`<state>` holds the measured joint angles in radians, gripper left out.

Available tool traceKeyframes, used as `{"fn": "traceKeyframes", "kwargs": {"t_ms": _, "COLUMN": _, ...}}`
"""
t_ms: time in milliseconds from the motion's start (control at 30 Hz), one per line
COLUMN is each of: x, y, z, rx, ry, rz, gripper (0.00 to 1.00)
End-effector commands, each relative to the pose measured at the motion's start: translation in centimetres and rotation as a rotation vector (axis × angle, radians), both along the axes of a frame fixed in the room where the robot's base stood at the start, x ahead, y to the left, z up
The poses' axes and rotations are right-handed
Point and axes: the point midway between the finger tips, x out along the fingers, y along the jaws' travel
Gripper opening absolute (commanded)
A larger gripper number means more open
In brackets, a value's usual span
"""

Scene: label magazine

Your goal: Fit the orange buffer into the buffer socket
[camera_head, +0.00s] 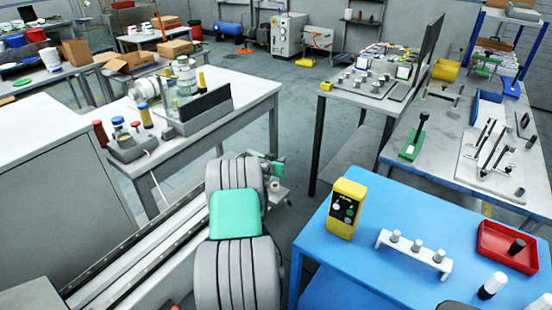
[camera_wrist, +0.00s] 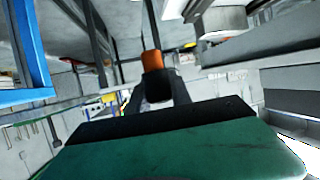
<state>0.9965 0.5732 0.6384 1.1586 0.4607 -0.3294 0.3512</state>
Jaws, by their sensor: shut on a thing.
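In the wrist view my gripper (camera_wrist: 153,86) is shut on the orange buffer (camera_wrist: 151,62). The buffer is a small orange cylinder standing out beyond the dark jaws, with a thin dark rod or post in line behind it. I cannot tell whether the rod belongs to it. The buffer appears clear of any surface. In the head view my arm reaches forward over the floor between the benches, and the jaws and buffer cannot be made out. I cannot pick out the buffer socket in either view.
A blue table (camera_head: 375,210) at right carries a yellow control box (camera_head: 346,208), a white rack of grey pegs (camera_head: 413,255) and a red tray (camera_head: 508,247). A grey bench (camera_head: 250,95) at left carries a machine with knobs.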

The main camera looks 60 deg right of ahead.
Motion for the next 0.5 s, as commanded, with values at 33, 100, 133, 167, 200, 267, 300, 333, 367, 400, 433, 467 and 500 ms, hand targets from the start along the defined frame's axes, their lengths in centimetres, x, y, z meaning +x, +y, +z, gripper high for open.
{"fn": "traceKeyframes", "kwargs": {"t_ms": 33, "x": 0.0, "y": 0.0, "z": -0.1, "rx": -0.001, "ry": 0.000, "rz": 0.000, "gripper": 0.00}}
{"fn": "traceKeyframes", "kwargs": {"t_ms": 100, "x": 0.0, "y": 0.0, "z": -0.2, "rx": -0.001, "ry": 0.000, "rz": 0.000, "gripper": 0.00}}
{"fn": "traceKeyframes", "kwargs": {"t_ms": 133, "x": 0.0, "y": 0.0, "z": -0.2, "rx": -0.002, "ry": -0.001, "rz": 0.000, "gripper": 0.00}}
{"fn": "traceKeyframes", "kwargs": {"t_ms": 167, "x": 0.0, "y": 0.0, "z": -0.3, "rx": -0.003, "ry": -0.001, "rz": 0.000, "gripper": 0.00}}
{"fn": "traceKeyframes", "kwargs": {"t_ms": 200, "x": 0.0, "y": 0.0, "z": -0.4, "rx": -0.003, "ry": -0.001, "rz": 0.000, "gripper": 0.00}}
{"fn": "traceKeyframes", "kwargs": {"t_ms": 267, "x": 0.0, "y": 0.0, "z": -1.2, "rx": -0.001, "ry": 0.000, "rz": 0.000, "gripper": 0.00}}
{"fn": "traceKeyframes", "kwargs": {"t_ms": 300, "x": 0.0, "y": 0.0, "z": -1.7, "rx": -0.001, "ry": 0.000, "rz": 0.000, "gripper": 0.00}}
{"fn": "traceKeyframes", "kwargs": {"t_ms": 333, "x": 0.0, "y": 0.0, "z": -2.1, "rx": -0.001, "ry": 0.000, "rz": 0.000, "gripper": 0.00}}
{"fn": "traceKeyframes", "kwargs": {"t_ms": 367, "x": 0.0, "y": 0.0, "z": -2.5, "rx": -0.001, "ry": 0.000, "rz": 0.000, "gripper": 0.00}}
{"fn": "traceKeyframes", "kwargs": {"t_ms": 400, "x": 0.0, "y": 0.0, "z": -3.0, "rx": -0.001, "ry": 0.000, "rz": 0.000, "gripper": 0.00}}
{"fn": "traceKeyframes", "kwargs": {"t_ms": 433, "x": 0.0, "y": 0.0, "z": -3.3, "rx": -0.001, "ry": 0.000, "rz": 0.000, "gripper": 0.00}}
{"fn": "traceKeyframes", "kwargs": {"t_ms": 467, "x": 0.0, "y": 0.0, "z": -3.7, "rx": -0.001, "ry": 0.000, "rz": 0.000, "gripper": 0.00}}
{"fn": "traceKeyframes", "kwargs": {"t_ms": 500, "x": 0.0, "y": 0.0, "z": -4.1, "rx": -0.001, "ry": 0.000, "rz": 0.000, "gripper": 0.00}}
